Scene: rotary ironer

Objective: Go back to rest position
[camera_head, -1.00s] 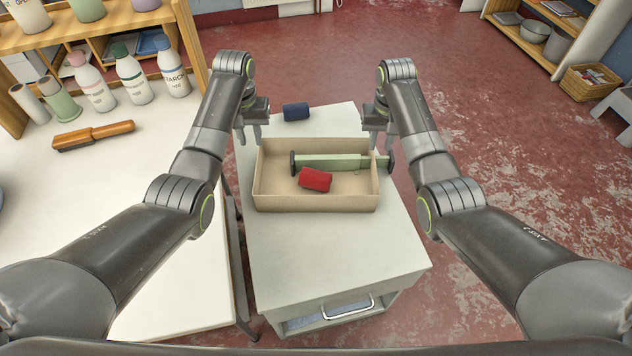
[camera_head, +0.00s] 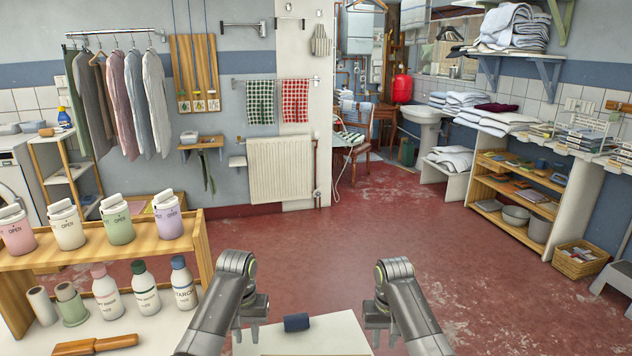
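My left gripper (camera_head: 246,332) hangs fingers down at the left edge of the white cart top, left of a dark blue rolled cloth. Its two fingers are apart with nothing between them. My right gripper (camera_head: 384,336) hangs the same way at the right side of the cart top, also open and empty. Both are at the bottom of the head view, with the arms rising beside them.
The dark blue roll (camera_head: 296,322) lies near the far edge of the white cart top (camera_head: 336,328). A counter at left holds bottles and a wooden-handled brush (camera_head: 98,345). Open red floor (camera_head: 310,245) lies beyond the cart. Shelves (camera_head: 517,200) stand at right.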

